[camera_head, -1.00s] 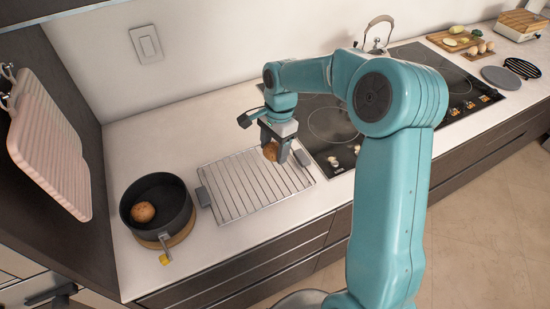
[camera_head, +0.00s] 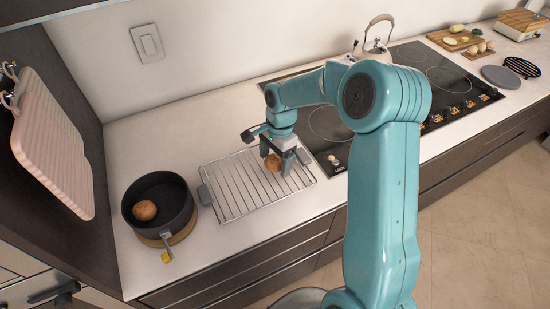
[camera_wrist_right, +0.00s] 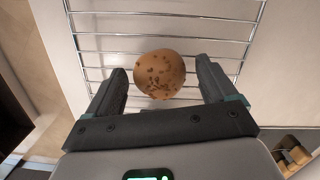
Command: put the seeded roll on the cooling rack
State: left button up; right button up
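The seeded roll (camera_head: 272,162), round and brown with dark specks, sits on the right part of the wire cooling rack (camera_head: 232,198). In the right wrist view the roll (camera_wrist_right: 160,74) lies over the rack's bars (camera_wrist_right: 110,43), between my spread fingers with a gap on each side. My right gripper (camera_head: 279,160) is open around the roll, pointing down, with its fingers close to the rack. My left gripper is not in view.
A dark pot (camera_head: 178,205) with another brown roll (camera_head: 145,210) in it stands left of the rack. The black cooktop (camera_head: 325,125) is to the right, with a kettle (camera_head: 378,45) behind. The counter behind the rack is clear.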

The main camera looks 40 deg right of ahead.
jog(key=shift+r, duration=0.1)
notch_tip(320, 180, up, 12)
jog(key=d, duration=0.1)
jog(key=shift+d, duration=0.2)
dwell(0.4)
jog(key=shift+s, duration=0.2)
